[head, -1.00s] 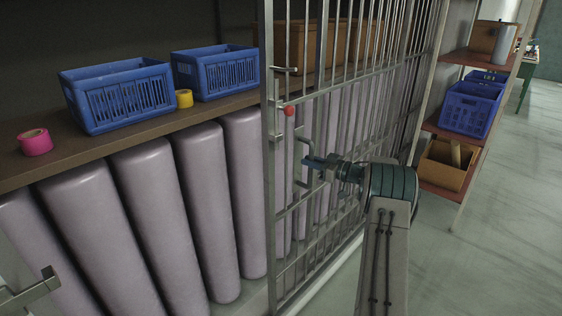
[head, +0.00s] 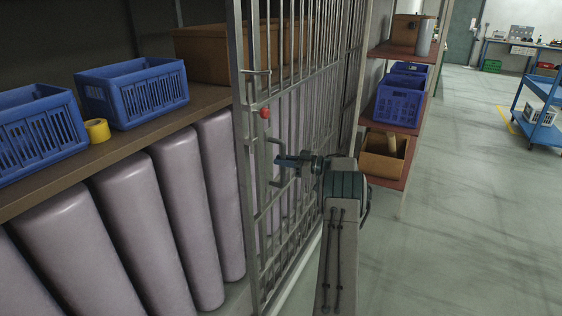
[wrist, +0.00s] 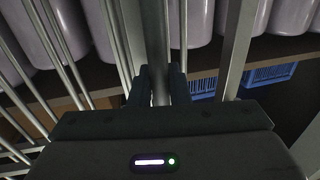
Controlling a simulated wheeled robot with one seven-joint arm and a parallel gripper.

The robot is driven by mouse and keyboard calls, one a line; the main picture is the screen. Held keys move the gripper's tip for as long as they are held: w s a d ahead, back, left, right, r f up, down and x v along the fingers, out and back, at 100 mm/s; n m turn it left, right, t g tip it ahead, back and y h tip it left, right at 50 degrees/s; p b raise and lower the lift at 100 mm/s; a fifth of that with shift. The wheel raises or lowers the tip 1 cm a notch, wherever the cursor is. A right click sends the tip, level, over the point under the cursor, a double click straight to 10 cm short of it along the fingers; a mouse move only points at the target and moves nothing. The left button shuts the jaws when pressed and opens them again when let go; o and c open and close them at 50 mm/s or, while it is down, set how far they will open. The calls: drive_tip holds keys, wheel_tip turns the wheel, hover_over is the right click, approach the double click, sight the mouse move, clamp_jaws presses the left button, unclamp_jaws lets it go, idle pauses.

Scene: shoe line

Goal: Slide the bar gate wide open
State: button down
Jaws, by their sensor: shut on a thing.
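The grey metal bar gate (head: 239,150) stands at the middle of the head view, with its leading edge on the left and a red knob (head: 265,113) near its latch. The shelf bay to the left of that edge is uncovered. A D-shaped pull handle (head: 273,148) sticks out from the gate below the knob. My gripper (head: 280,160) is at this handle. In the wrist view my gripper (wrist: 161,84) has its two dark fingers closed on either side of a vertical metal bar, which looks like the handle's grip.
Blue crates (head: 130,90) and a yellow tape roll (head: 97,130) sit on the shelf (head: 60,170) above several pale rolls (head: 140,215). Red shelves (head: 400,122) with blue crates stand beyond the gate. Open floor (head: 450,200) lies to the right; a blue cart (head: 540,110) stands farther back.

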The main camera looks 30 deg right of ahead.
drive_tip(key=shift+a, duration=0.1)
drive_tip(key=c, duration=1.4)
unclamp_jaws()
drive_tip(key=shift+c, duration=0.2)
drive_tip(key=b+v, duration=0.1)
drive_tip(key=v, duration=1.2)
drive_tip(key=shift+s+d+b, duration=0.25)
drive_tip(key=shift+s+b, duration=0.05)
drive_tip(key=shift+b, duration=0.05)
